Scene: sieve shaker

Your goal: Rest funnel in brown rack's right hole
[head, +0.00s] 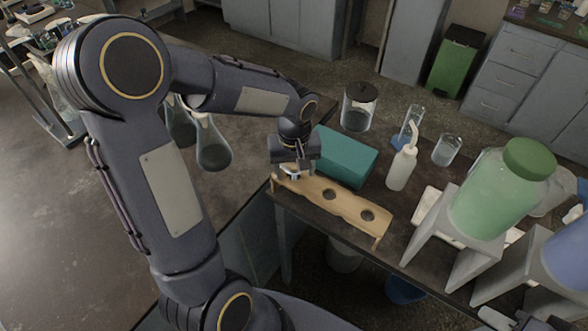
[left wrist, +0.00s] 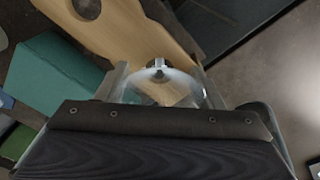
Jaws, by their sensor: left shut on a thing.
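The brown wooden rack (head: 347,204) stands near the front edge of the dark bench. Its middle and right holes look empty in the head view; its left end is partly hidden by my gripper. My left gripper (head: 291,168) is over this left end, shut on the clear funnel (head: 289,174). In the left wrist view the funnel (left wrist: 160,88) sits between the fingers, with the rack (left wrist: 125,30) behind it. I cannot tell whether the funnel touches the rack. A grey part, possibly my right gripper (head: 495,318), shows at the lower right edge; its jaws are unclear.
A teal box (head: 343,157) lies just behind the rack. A white squeeze bottle (head: 402,168), a lidded jar (head: 358,107) and glassware are further back. A green-capped bottle (head: 500,190) on a grey stand is right. Flasks (head: 212,148) are left.

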